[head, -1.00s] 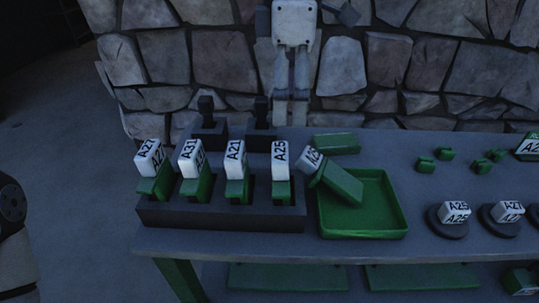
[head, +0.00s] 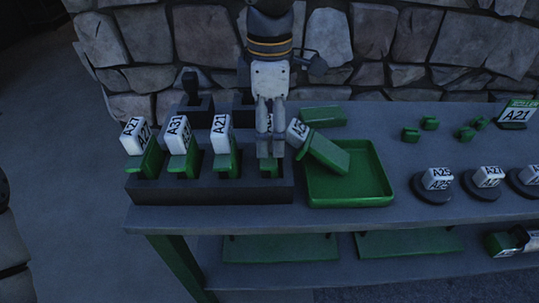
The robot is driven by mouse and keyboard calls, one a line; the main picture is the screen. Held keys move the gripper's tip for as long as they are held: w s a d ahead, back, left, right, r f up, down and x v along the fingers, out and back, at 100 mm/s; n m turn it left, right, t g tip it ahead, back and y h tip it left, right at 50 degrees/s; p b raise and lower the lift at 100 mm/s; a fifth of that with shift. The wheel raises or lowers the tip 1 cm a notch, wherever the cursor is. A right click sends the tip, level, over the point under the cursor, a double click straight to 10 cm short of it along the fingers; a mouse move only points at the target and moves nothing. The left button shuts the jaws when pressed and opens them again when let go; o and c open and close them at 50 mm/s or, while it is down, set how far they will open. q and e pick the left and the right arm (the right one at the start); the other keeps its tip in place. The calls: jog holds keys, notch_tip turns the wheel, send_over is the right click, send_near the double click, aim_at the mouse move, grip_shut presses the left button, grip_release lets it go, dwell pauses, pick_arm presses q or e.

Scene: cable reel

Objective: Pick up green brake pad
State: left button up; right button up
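Several green pads with white tags stand in slots of a dark rack (head: 210,190). The tags of three of them read A21 (head: 135,136), A31 (head: 178,134) and A21 (head: 220,133). The fourth green pad (head: 271,170), at the rack's right end, is mostly hidden behind my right gripper (head: 271,148). That gripper points down over it from above, its fingers apart; whether they touch it I cannot tell. Another green pad (head: 328,154) with a white tag leans tilted over the green tray's left side. Which one is the brake pad is not marked. My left gripper is not in view.
The green tray (head: 350,201) right of the rack looks otherwise empty. A flat green block (head: 322,116) lies behind it. Small green pieces (head: 429,123) and round dark stands with white tags (head: 432,190) are at the right. A stone wall (head: 400,45) closes the back.

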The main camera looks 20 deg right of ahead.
grip_shut()
jog(key=shift+r, duration=0.1)
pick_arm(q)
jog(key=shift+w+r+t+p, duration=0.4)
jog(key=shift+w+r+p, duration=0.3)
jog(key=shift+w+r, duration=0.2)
pick_arm(e)
notch_tip(320, 180, up, 21)
dwell(0.4)
